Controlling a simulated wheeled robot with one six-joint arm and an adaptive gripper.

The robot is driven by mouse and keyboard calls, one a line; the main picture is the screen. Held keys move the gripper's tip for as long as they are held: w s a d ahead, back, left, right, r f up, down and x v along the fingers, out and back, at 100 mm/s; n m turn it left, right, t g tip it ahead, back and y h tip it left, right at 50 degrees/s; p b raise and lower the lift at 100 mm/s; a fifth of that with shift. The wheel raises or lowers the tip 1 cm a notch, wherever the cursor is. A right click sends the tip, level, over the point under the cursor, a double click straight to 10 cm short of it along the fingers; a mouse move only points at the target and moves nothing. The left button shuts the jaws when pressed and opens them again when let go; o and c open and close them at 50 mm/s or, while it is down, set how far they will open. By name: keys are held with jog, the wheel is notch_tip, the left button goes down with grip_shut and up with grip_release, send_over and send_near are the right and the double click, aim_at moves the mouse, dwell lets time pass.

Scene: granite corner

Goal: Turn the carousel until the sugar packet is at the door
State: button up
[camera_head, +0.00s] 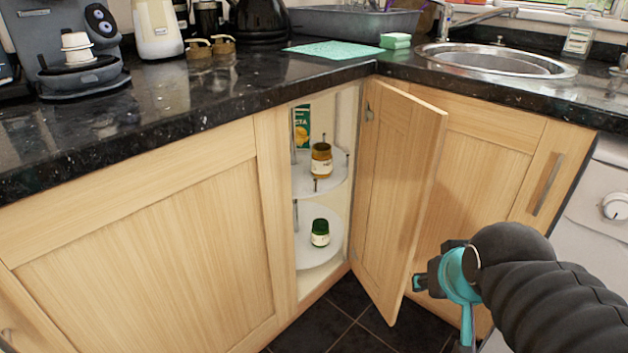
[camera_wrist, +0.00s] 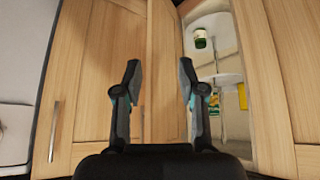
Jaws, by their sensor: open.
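The white two-tier carousel stands in the corner cupboard, with its upper shelf (camera_head: 334,186) and lower shelf (camera_head: 301,249) partly visible. A jar of brown contents (camera_head: 321,160) and a green and yellow pack (camera_head: 302,122) are on the upper tier. A dark green jar (camera_head: 320,234) is on the lower tier. I cannot make out a sugar packet; much of the carousel is hidden. The cupboard door (camera_head: 402,190) stands open. My gripper (camera_head: 418,283) is open and empty, in front of the door and right of the opening. The wrist view shows its spread fingers (camera_wrist: 160,75).
The black granite counter (camera_head: 230,100) overhangs the cupboards. The open door's free edge juts out between my gripper and the carousel opening. A white appliance (camera_head: 598,210) is at the right. The dark tiled floor (camera_head: 350,320) before the opening is clear.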

jog(key=w+a+f+t+b, duration=0.1)
jog(key=w+a+f+t, duration=0.15)
jog(key=w, duration=0.95)
jog(key=n+t+y+b, duration=0.4)
jog(key=n+t+y, duration=0.1)
jog(key=t+y, duration=0.25)
send_near(316, 186)
jog(key=p+x, duration=0.1)
jog(key=x, duration=0.9)
jog(key=shift+w+a, duration=0.15)
jog(key=shift+w, duration=0.2)
grip_shut()
